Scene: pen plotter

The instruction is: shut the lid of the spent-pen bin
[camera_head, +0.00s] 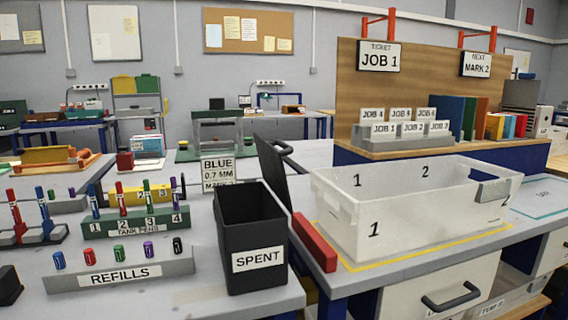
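The spent-pen bin (235,228) is a black open-topped box with a white SPENT label, standing on the grey table near the front middle. Its black lid (271,172) stands raised, leaning slightly, along the bin's right side. The bin's mouth is open, and its inside is dark; I cannot see whether anything lies in it. A dark curved handle-like part (285,149) shows just behind the lid; I cannot tell whether it belongs to it. Neither of my grippers is in view.
A red block (314,243) and a translucent white tub (345,215) stand right of the lid. The refills rack (85,280) and green tank-pens rack (137,224) stand to the left. A BLUE 0.7 MM sign (217,171) stands behind the bin.

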